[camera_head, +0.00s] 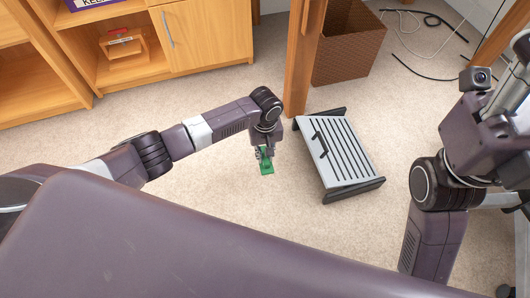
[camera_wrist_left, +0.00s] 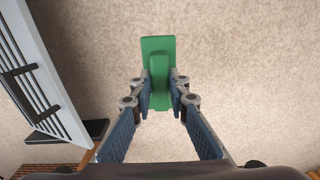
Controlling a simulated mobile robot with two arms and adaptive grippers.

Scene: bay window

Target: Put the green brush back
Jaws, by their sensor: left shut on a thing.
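The green brush (camera_head: 266,168) is held by my left gripper (camera_head: 264,153), above the carpet and left of the grey footrest. In the left wrist view the green brush (camera_wrist_left: 158,60) lies between the fingertips of my left gripper (camera_wrist_left: 161,92), which are shut on its raised middle part. The brush is clear of other things there, with only carpet behind it. My right arm shows at the right of the head view, but its gripper fingers cannot be made out.
A grey slatted footrest (camera_head: 345,150) stands on the carpet; it also shows in the left wrist view (camera_wrist_left: 40,75). A brown woven basket (camera_head: 347,45) and a wooden leg (camera_head: 299,70) are behind it. A wooden cabinet (camera_head: 208,38) with open shelves holds a wooden box (camera_head: 123,50). Loose cables lie at back right.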

